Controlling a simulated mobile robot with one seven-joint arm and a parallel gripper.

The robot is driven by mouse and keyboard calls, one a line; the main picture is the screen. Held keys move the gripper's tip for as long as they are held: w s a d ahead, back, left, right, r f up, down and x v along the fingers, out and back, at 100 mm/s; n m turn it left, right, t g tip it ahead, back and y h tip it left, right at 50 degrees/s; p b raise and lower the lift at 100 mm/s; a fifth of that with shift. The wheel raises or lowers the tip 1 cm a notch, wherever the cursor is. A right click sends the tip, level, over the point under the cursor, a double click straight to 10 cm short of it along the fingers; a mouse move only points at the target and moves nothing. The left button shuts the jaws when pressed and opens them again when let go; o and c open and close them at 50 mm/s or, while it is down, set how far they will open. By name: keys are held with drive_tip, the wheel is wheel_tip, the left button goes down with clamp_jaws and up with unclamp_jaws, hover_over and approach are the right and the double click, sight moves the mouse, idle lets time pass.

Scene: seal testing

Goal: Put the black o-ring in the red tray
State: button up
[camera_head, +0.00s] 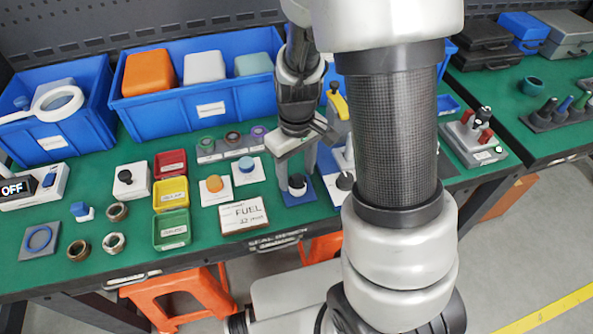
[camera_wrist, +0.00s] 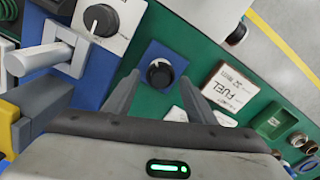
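My gripper (camera_head: 297,176) points down over a small blue plate (camera_head: 304,197), with a finger on each side of a round black piece (camera_head: 297,185). In the wrist view the gripper (camera_wrist: 160,78) is open, and the black piece (camera_wrist: 160,73) lies between and beyond the fingertips, with a pale mark on it. I cannot tell whether it is a knob or the black o-ring around a post; no other clear black o-ring shows. The red tray (camera_head: 170,158) is left of the gripper, behind the yellow tray (camera_head: 170,194) and green tray (camera_head: 172,228). The red tray looks empty.
A FUEL sign (camera_head: 243,216) and orange-button (camera_head: 214,186) and blue-button (camera_head: 247,169) boxes stand between gripper and trays. Blue bins (camera_head: 210,108) line the back. Metal rings (camera_head: 113,243) and a blue ring on a grey plate (camera_head: 39,240) lie left. A white knob box (camera_wrist: 105,20) is close by.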

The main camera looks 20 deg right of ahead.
drive_tip(key=c, duration=0.9)
drive_tip(key=shift+r, duration=0.15)
drive_tip(key=shift+r+p, duration=1.9)
drive_tip(key=shift+r, duration=0.35)
